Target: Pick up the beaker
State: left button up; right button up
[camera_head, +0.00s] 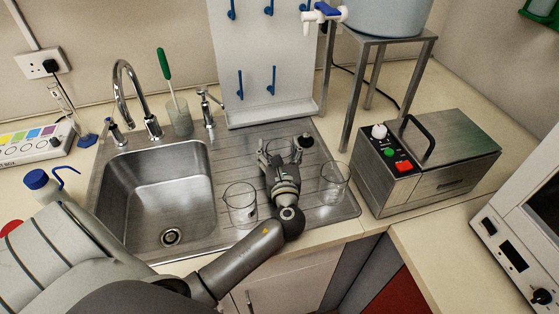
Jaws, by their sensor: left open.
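A clear glass beaker (240,206) stands upright on the front of the steel drainboard, just left of my left gripper. A second clear glass beaker (335,183) stands on the drainboard to the right of the gripper. My left gripper (284,150) is over the drainboard between them, pointing toward the back wall. Its fingers are apart, with no beaker between them. Its wrist overlaps the edge of the left beaker in view, and I cannot tell if they touch. My right gripper is out of view.
A sink basin (160,205) with a tall tap (125,85) lies left. A glass with a green-handled brush (178,120) stands behind it. A white peg rack (268,112) stands behind the drainboard. A steel box with buttons (440,165) and a metal stand (388,40) are right.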

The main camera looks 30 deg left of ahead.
aim_at(279, 141)
pick_arm(q)
jog(key=c, duration=0.8)
jog(key=shift+c, duration=0.8)
jog(key=shift+r, duration=0.45)
notch_tip(279, 141, up, 3)
jog(key=shift+f, duration=0.2)
jog(key=s+d+r, duration=0.2)
jog(key=r, duration=0.1)
jog(key=s+d+r, duration=0.1)
jog(key=s+r, duration=0.1)
jog(key=shift+r, duration=0.15)
jog(key=s+d+r, duration=0.1)
jog(key=s+d, duration=0.1)
jog(key=s+d+r, duration=0.1)
jog(key=s+r, duration=0.1)
jog(key=s, duration=0.1)
jog(key=s+d+r, duration=0.1)
jog(key=s+d, duration=0.1)
jog(key=shift+s+d+r+b, duration=0.15)
jog(key=shift+d+b, duration=0.15)
jog(key=shift+b, duration=0.05)
